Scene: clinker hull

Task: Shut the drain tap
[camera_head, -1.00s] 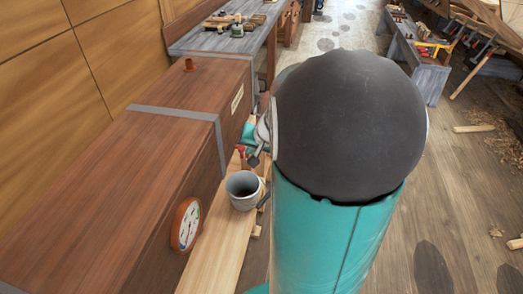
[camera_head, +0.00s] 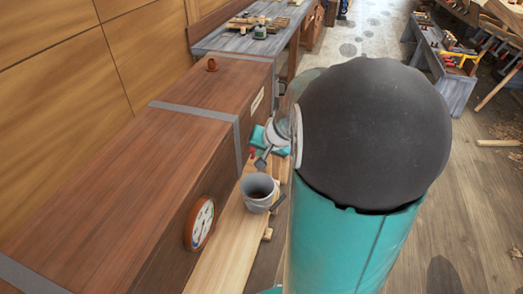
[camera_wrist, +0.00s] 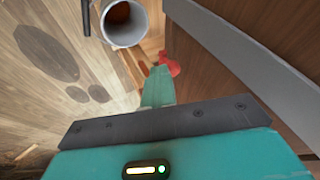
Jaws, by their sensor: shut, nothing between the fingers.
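The drain tap shows as a red part (camera_wrist: 172,65) low on the side of the long wooden box, just past my fingers in the wrist view. A bit of red (camera_head: 252,153) also shows in the head view. My gripper (camera_wrist: 158,76) is shut with nothing held. Its teal fingertips are close beside the red part and overlap it in the picture; I cannot tell if they touch. The tap's body is mostly hidden behind my gripper. A grey cup (camera_head: 259,193) stands on the plank near the tap, with brown inside (camera_wrist: 119,12).
The wooden box (camera_head: 165,140) with grey straps runs along the left, with a round gauge (camera_head: 201,223) on its side. A pale plank (camera_head: 232,245) lies alongside. Workbenches stand behind (camera_head: 225,42) and at right (camera_head: 440,70). The floor at right is largely open.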

